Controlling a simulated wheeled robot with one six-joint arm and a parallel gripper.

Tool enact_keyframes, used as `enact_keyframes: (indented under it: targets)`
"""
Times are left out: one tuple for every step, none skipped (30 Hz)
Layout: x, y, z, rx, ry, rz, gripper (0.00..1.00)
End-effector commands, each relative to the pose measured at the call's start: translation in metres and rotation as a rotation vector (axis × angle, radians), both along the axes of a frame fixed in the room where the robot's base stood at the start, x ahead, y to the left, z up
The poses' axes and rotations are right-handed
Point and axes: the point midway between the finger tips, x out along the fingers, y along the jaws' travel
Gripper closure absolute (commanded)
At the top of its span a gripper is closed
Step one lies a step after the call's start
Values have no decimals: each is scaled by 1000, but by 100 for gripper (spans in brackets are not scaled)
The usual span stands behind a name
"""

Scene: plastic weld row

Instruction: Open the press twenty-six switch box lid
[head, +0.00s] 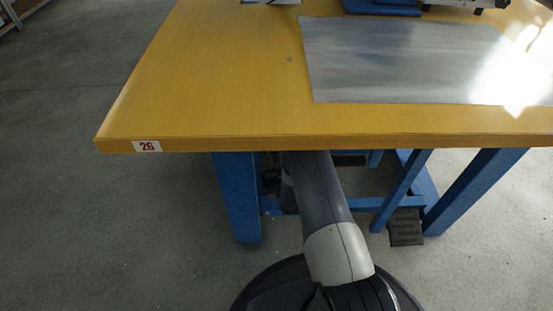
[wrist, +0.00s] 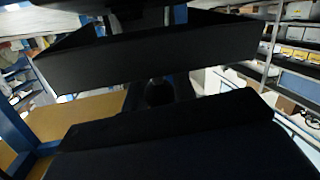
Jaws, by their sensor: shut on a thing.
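In the head view my arm reaches under the front edge of the press twenty-six table (head: 220,144), and the tabletop hides my gripper and the switch box. In the wrist view my gripper (wrist: 160,92) is in deep shadow, among broad black shapes above and below a narrow gap. It is shut on a dark part that seems to be the switch box lid (wrist: 158,92). I cannot make out the lid's edges, hinge or how far it is tilted.
A red "26" label (head: 147,146) is on the table's front left corner. A metal sheet (head: 400,62) lies on top. Blue legs (head: 237,195) and a foot pedal (head: 406,227) stand below. Shelves (wrist: 295,50) show at the right of the wrist view. Floor at left is clear.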

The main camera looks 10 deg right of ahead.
Motion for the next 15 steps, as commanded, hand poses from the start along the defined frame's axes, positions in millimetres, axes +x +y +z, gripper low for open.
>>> enact_keyframes:
  targets:
    - [5, -1, 4, -1, -14, -1, 100]
    - [6, -1, 6, -1, -15, -1, 100]
    - [7, -1, 8, -1, -17, -1, 100]
    - [8, -2, 9, -1, -18, -1, 100]
    - [8, -2, 9, -1, -20, -2, 100]
    - [8, -2, 10, -1, -21, -1, 100]
    - [8, -2, 10, -1, -21, -1, 100]
    - [9, -2, 10, -1, -22, -1, 100]
    - [9, -2, 10, -1, -23, -2, 100]
    - [9, -2, 11, -1, -23, -2, 100]
    - [9, -2, 11, -1, -24, -2, 100]
    - [9, -2, 11, -1, -24, -2, 73]
    - [9, -2, 11, -1, -25, -2, 71]
    - [9, -2, 11, -1, -24, -2, 68]
    - [9, -2, 10, -1, -23, -2, 65]
